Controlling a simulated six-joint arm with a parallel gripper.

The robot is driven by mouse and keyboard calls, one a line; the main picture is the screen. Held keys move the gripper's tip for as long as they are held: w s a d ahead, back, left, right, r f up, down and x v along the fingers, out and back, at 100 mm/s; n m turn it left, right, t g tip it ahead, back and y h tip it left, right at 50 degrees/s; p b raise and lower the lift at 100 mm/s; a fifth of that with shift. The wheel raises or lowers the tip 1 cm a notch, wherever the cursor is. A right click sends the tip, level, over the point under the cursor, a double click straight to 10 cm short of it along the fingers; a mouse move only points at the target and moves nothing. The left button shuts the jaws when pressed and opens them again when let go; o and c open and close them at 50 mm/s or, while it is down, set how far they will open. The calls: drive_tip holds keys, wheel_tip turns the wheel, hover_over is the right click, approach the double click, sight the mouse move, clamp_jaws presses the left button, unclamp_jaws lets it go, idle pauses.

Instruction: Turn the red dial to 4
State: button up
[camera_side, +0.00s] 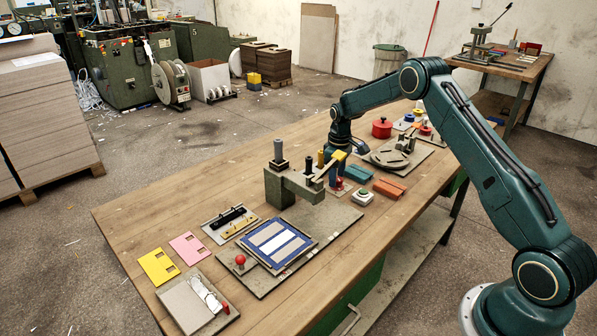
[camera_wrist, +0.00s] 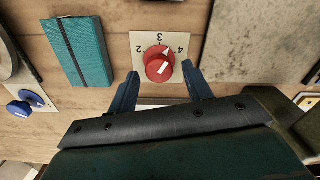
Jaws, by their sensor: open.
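The red dial (camera_wrist: 158,70) sits on a cream plate (camera_wrist: 140,80) marked 2, 3 and 4 in the wrist view. Its pale pointer mark aims up and right, between the 3 and the 4. My gripper (camera_wrist: 160,72) is open, with one blue finger at each side of the dial's lower part. A gap shows between each finger and the dial, and nothing is held. The plate's lower part is hidden by my gripper. In the side view my gripper is low over the bench near a press, and the dial is too small there to read.
A teal notebook (camera_wrist: 77,50) lies left of the dial plate, and blue knobs (camera_wrist: 18,109) are farther left. A grey board (camera_wrist: 249,40) lies to the right. In the side view a grey press (camera_side: 300,188) stands close to my gripper, and orange pieces (camera_side: 389,187) lie to the right.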

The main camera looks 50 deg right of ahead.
drive_tip(key=c, duration=1)
drive_tip(key=shift+d+m, duration=0.1)
drive_tip(key=shift+m, duration=2.8)
drive_tip(key=o, duration=1)
drive_tip(key=shift+r, duration=0.1)
